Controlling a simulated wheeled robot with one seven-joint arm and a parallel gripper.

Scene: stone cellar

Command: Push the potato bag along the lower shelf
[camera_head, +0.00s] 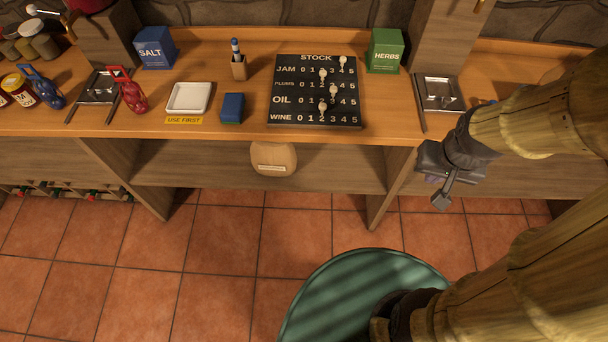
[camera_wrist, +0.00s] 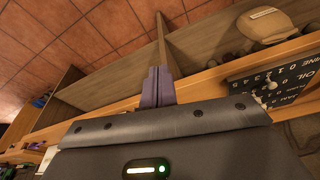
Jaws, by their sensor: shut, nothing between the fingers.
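The potato bag (camera_head: 273,157) is a tan, rounded bag with a pale label. It stands on the lower shelf (camera_head: 200,167), under the counter's front edge and below the stock board. The wrist view shows the bag (camera_wrist: 262,27) at the upper right, apart from my fingers. My gripper (camera_head: 433,179) is at the right in the head view, in front of the counter and well to the right of the bag. Its purple-grey fingers (camera_wrist: 158,75) are together and empty in the wrist view, in front of an upright shelf divider. The bag's upper back is hidden by the counter.
An upright divider (camera_head: 389,185) stands between my gripper and the bag. Another divider (camera_head: 130,180) stands left of the bag. The counter (camera_head: 215,122) overhangs the shelf and carries the stock board (camera_head: 292,115). The shelf left of the bag looks clear.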

